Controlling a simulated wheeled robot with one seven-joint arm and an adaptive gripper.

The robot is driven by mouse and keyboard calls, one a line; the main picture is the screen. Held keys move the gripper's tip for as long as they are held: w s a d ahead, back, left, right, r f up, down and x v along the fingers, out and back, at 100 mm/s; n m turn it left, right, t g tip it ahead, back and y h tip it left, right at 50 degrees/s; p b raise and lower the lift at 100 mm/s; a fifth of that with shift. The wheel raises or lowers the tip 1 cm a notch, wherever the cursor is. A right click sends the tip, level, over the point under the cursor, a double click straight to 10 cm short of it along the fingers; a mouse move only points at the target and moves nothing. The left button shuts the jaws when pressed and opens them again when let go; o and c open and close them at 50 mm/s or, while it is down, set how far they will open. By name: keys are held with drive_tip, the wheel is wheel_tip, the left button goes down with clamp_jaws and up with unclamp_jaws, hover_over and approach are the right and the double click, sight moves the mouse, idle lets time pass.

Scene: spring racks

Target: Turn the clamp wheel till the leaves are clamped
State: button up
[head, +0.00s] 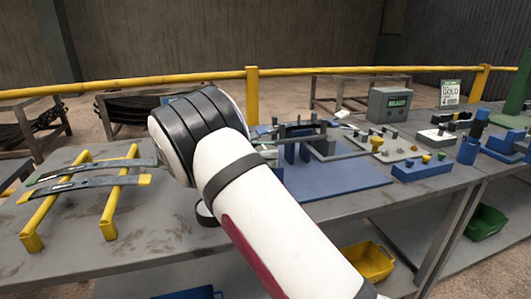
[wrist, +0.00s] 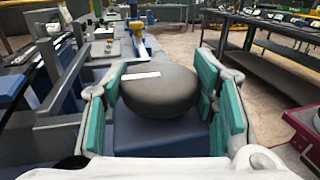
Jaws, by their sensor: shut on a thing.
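In the wrist view my gripper (wrist: 163,100) has its teal-padded fingers on either side of a dark round wheel (wrist: 160,90), which I take to be the clamp wheel. The gripper is shut on it. The wheel has a white mark on its top and stands over a blue block (wrist: 158,138). In the head view my arm hides the gripper and the wheel. Curved steel leaves (head: 85,178) lie across yellow bars at the left of the bench. Whether other leaves sit in the clamp behind my arm cannot be told.
The grey bench (head: 150,245) carries a blue plate (head: 335,180), a blue block with knobs (head: 422,166) and a grey display box (head: 389,105). A yellow rail (head: 180,79) runs behind. Yellow (head: 369,261) and green (head: 486,223) bins sit below.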

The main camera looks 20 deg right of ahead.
drive_tip(key=o, duration=1.2)
drive_tip(key=shift+v, duration=6.05)
